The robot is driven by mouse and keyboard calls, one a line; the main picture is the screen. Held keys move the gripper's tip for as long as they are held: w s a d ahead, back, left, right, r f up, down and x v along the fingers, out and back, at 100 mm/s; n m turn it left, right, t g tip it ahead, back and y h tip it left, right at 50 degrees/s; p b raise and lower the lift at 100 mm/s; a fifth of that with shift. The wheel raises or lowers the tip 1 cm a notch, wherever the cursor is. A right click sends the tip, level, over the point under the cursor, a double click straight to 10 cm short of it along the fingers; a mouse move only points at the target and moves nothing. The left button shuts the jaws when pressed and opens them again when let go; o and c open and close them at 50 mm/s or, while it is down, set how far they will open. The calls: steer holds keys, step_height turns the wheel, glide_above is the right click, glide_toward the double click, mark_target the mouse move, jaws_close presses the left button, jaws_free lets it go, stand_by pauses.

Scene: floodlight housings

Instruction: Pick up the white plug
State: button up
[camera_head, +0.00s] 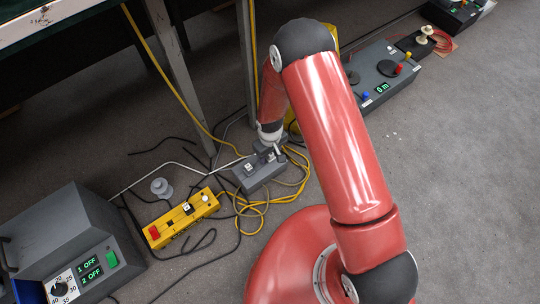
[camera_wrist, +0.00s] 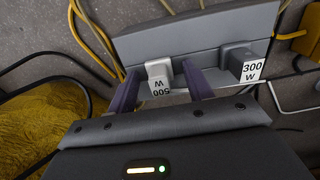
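The white plug (camera_wrist: 159,76), labelled 500 W, stands in a grey socket block (camera_wrist: 135,47) in the wrist view. My gripper (camera_wrist: 161,72) has its two purple fingers on either side of this plug, with small gaps showing between fingers and plug. It looks open. A dark grey plug (camera_wrist: 243,64), labelled 300 W, stands in the same block to the right, outside the fingers. In the head view my gripper (camera_head: 269,152) is down at the grey socket block (camera_head: 262,178) on the floor; the white plug is hard to make out there.
A yellow power strip (camera_head: 178,222) lies left of the block. Loose yellow and black cables (camera_head: 250,207) surround it. A grey control box (camera_head: 62,238) stands at lower left, another dark box (camera_head: 378,75) at upper right. Table legs (camera_head: 180,80) rise behind. Floor at right is clear.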

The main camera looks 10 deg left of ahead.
steer(key=c, duration=0.9)
